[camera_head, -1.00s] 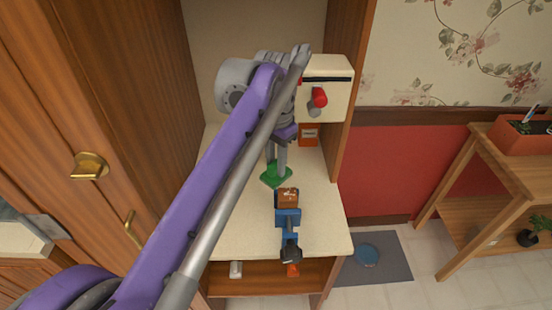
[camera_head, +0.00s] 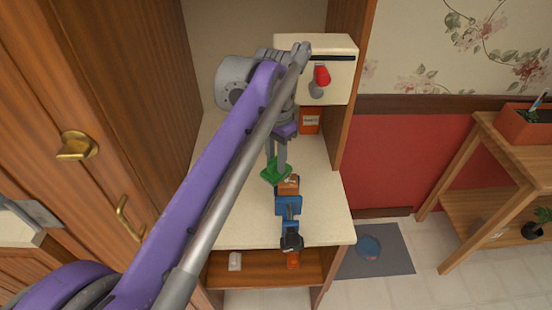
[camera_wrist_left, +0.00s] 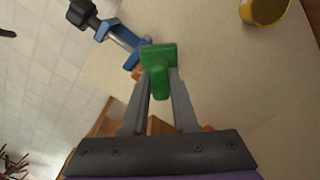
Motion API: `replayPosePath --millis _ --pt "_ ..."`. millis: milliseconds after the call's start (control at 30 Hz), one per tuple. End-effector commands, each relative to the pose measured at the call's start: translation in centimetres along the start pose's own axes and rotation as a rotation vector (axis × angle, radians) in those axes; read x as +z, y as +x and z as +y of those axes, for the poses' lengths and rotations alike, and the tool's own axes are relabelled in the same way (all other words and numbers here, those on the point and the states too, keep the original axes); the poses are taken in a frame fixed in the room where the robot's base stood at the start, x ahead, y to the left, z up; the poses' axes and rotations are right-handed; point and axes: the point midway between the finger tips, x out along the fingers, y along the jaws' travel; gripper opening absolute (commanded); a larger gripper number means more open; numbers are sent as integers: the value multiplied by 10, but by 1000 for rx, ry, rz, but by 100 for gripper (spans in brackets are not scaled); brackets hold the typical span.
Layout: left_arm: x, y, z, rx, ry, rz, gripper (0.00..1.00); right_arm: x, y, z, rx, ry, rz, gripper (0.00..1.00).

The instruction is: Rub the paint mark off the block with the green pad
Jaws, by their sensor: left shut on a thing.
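My left gripper (camera_head: 277,162) is shut on the green pad (camera_head: 272,174), which hangs below its fingers. The pad also shows between the fingertips in the left wrist view (camera_wrist_left: 158,56). The brown block (camera_head: 290,186) is held in the blue vise (camera_head: 289,206) on the counter. The pad is at the block's far left edge and overlaps it in the head view; whether they touch I cannot tell. The paint mark is too small to make out. In the wrist view the vise (camera_wrist_left: 122,40) shows beyond the pad, and the block is mostly hidden. My right gripper is out of view.
The cream counter (camera_head: 325,220) is clear around the vise. A cream box with a red knob (camera_head: 335,87) and an orange item (camera_head: 310,121) stand at the back. Wooden walls close in both sides. A yellow round thing (camera_wrist_left: 263,10) shows in the wrist view.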

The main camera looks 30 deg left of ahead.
Motion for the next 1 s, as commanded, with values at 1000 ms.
replayPosePath --millis 1000 --pt "0 18 0 0 0 0 0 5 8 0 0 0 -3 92"
